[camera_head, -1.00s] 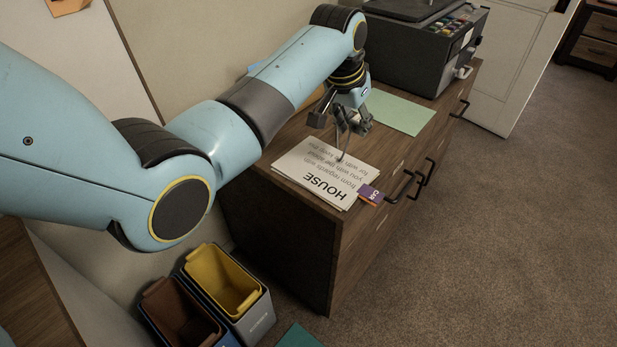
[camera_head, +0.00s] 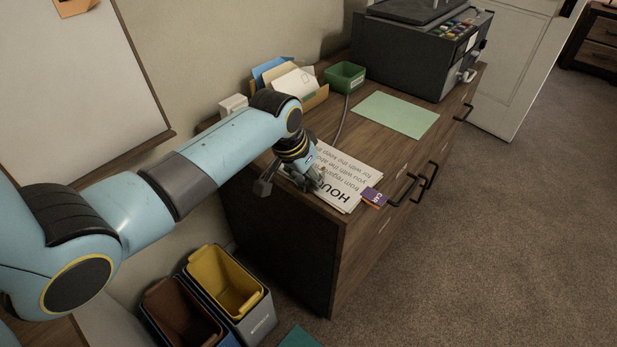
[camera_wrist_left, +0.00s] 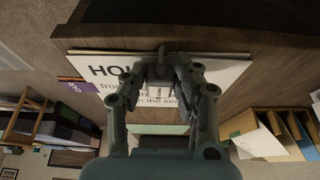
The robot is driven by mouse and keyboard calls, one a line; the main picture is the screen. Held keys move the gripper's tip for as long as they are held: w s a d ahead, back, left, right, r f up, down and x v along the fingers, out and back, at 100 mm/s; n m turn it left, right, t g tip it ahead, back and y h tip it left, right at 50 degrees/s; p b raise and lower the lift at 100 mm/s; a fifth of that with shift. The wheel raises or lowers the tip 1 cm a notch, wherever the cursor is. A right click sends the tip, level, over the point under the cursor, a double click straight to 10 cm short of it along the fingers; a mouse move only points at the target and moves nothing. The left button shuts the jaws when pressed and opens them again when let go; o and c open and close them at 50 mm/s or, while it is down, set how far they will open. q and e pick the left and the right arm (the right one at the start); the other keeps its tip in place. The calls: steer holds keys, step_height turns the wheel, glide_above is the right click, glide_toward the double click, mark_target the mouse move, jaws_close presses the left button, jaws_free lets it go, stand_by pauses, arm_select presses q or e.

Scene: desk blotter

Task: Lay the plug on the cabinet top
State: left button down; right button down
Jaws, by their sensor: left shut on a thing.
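My left gripper (camera_head: 308,182) is low over the near end of the wooden cabinet top (camera_head: 385,152), above the printed papers (camera_head: 350,166). It is shut on the plug (camera_wrist_left: 160,70), a small grey piece between the fingertips in the left wrist view, mostly hidden by the fingers (camera_wrist_left: 161,66). A grey cord (camera_head: 343,120) runs from near the green box down to the papers by the hand. I cannot tell whether the plug touches the papers. My right gripper is not in view.
A purple booklet (camera_head: 374,197) lies at the front edge. A green sheet (camera_head: 397,114), green box (camera_head: 345,76), letter holder (camera_head: 312,97) and dark printer (camera_head: 420,50) are farther back. Bins (camera_head: 225,283) stand on the floor beside the cabinet. Bare wood lies between papers and green sheet.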

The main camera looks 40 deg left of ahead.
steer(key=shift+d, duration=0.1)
arm_select(q)
steer(key=shift+f, duration=0.1)
steer(key=c, duration=1)
jaws_free()
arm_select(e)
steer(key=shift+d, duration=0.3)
